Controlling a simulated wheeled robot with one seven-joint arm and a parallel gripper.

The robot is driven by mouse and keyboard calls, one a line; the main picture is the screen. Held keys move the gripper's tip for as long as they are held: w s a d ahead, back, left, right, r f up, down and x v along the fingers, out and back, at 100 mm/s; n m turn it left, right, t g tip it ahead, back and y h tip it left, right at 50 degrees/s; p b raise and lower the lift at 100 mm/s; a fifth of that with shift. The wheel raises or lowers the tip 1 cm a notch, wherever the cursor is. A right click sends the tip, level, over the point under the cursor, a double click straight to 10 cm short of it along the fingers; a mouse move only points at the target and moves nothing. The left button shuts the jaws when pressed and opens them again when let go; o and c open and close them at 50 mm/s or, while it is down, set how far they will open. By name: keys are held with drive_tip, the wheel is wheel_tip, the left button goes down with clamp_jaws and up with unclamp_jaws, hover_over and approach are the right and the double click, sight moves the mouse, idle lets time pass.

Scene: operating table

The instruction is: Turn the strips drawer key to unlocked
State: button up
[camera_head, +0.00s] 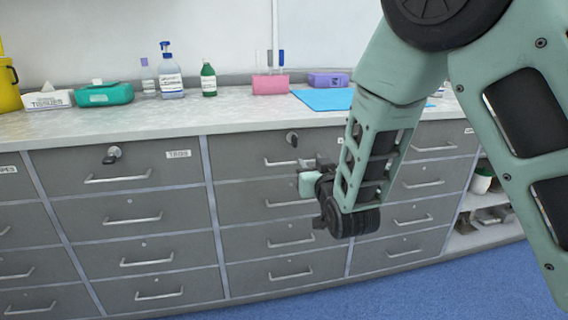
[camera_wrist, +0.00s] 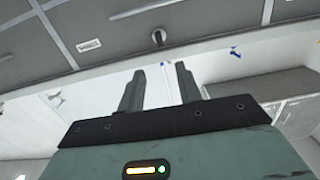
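Two drawer keys show in the head view. One key (camera_head: 112,154) is on the top drawer (camera_head: 140,171) of the left column. The other key (camera_head: 292,138) is on the top drawer of the middle column, just above my gripper (camera_head: 308,167). The labels are too small to read surely, so I cannot tell which drawer is the strips one. In the wrist view a key (camera_wrist: 157,37) stands out beyond my gripper (camera_wrist: 160,69). The fingers are apart with nothing between them, and a gap separates them from the key.
The counter (camera_head: 230,112) above carries bottles, a tissue box (camera_head: 47,99), a green box (camera_head: 104,95), a pink holder (camera_head: 270,86) and a blue sheet (camera_head: 325,99). Drawer handles (camera_head: 290,203) stick out near my gripper. Open shelves (camera_head: 490,220) are at the right.

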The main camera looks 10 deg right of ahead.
sight(296, 140)
drive_tip(key=shift+t, duration=0.3)
drive_tip(key=w, duration=1.7)
drive_tip(key=shift+w+b, duration=0.2)
drive_tip(key=shift+b, duration=0.1)
clamp_jaws()
